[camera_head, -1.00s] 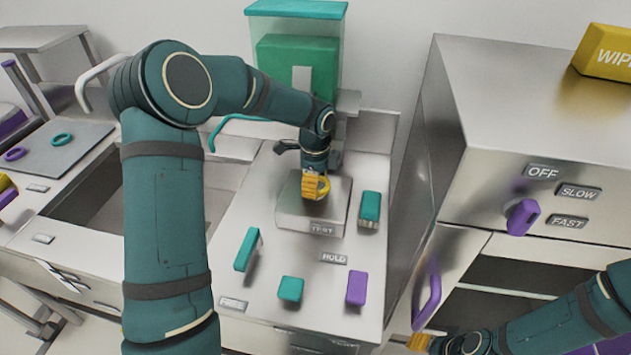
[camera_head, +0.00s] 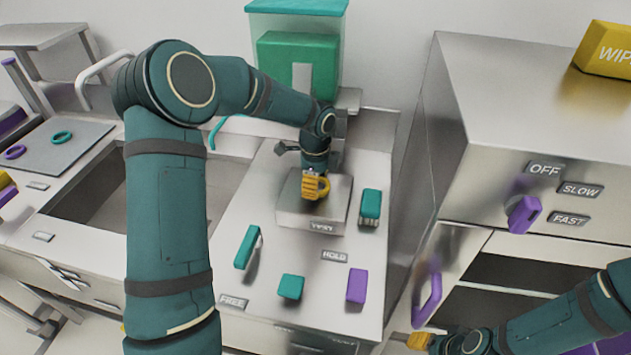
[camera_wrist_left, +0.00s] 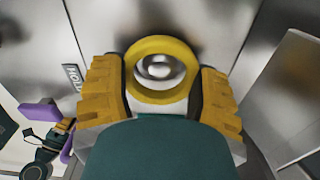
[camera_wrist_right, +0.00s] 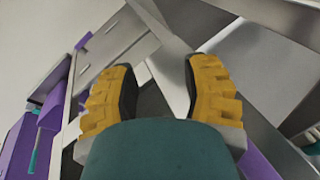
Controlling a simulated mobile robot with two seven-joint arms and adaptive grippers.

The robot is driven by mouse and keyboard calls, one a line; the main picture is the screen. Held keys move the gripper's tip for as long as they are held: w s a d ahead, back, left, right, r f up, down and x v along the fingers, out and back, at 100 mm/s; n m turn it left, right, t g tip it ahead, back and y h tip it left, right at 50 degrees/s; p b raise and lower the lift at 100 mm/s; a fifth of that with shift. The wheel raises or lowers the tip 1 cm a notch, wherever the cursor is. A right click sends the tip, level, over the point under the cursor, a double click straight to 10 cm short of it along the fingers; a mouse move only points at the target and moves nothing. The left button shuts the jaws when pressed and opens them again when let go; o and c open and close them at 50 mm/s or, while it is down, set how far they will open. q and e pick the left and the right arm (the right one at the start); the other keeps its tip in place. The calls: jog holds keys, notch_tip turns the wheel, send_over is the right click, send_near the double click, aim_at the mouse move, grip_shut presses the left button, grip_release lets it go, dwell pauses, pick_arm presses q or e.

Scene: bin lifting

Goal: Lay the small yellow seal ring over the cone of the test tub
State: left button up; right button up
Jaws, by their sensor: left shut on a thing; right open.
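My left gripper (camera_head: 314,188) is shut on the yellow seal ring (camera_head: 325,188) above the square metal test tub (camera_head: 291,214). In the left wrist view the ring (camera_wrist_left: 160,44) lies between the two yellow fingers of the gripper (camera_wrist_left: 162,70). The shiny rounded cone (camera_wrist_left: 159,67) shows through the ring's hole, roughly centred. I cannot tell whether the ring touches the cone or is above it. My right gripper (camera_head: 418,340) is low at the right in the head view. In the right wrist view it (camera_wrist_right: 160,78) is open and empty.
A teal block (camera_head: 370,205) stands right of the tub. A teal handle (camera_head: 246,247), a teal block (camera_head: 291,287) and a purple block (camera_head: 356,286) are in front. A teal-lidded dispenser (camera_head: 297,65) stands behind. A metal cabinet (camera_head: 480,150) rises at the right.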

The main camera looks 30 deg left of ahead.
pick_arm(q)
jog(key=shift+f, duration=0.35)
dwell(0.4)
jog(key=o, duration=1)
